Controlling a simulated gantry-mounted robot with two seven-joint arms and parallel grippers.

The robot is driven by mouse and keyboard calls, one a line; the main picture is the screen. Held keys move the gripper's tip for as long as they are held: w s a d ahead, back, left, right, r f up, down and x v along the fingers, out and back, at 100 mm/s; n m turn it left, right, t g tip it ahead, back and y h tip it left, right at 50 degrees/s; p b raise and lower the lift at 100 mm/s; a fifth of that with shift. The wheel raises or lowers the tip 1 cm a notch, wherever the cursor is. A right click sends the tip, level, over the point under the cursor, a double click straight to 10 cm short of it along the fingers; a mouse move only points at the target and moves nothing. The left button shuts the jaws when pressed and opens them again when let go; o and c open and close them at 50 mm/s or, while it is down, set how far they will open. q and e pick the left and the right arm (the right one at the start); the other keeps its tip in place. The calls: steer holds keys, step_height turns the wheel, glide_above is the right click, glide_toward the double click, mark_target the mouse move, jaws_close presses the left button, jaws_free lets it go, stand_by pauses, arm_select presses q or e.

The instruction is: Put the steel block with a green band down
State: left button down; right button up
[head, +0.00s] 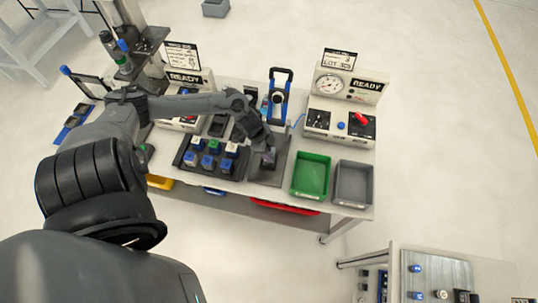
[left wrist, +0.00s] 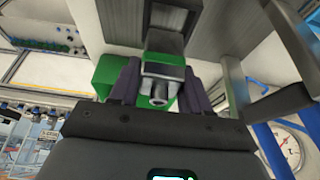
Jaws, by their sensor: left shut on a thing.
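My left gripper (head: 267,158) is low over a dark plate (head: 262,174) on the workbench, between the block tray and the green bin. In the left wrist view, its dark fingers (left wrist: 162,88) are shut on the steel block with a green band (left wrist: 163,58). The block sits between the fingers with a round metal end towards the camera. In the head view the block is mostly hidden by the gripper, and I cannot tell whether it touches the plate. My right gripper is not in view.
A dark tray (head: 184,163) holds several blocks with blue, green and white tops. A green bin (head: 311,176) and a grey bin (head: 352,184) stand to the right. A blue-framed fixture (head: 279,92) rises behind the plate. A gauge station (head: 343,98) is at the back right.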

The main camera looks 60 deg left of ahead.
arm_select(q)
steer(key=shift+a+f, duration=0.2)
steer(key=shift+a, duration=0.05)
steer(key=shift+f, duration=1.9)
steer(key=shift+f, duration=0.1)
steer(key=shift+f, duration=0.1)
steer(key=c, duration=0.5)
jaws_free()
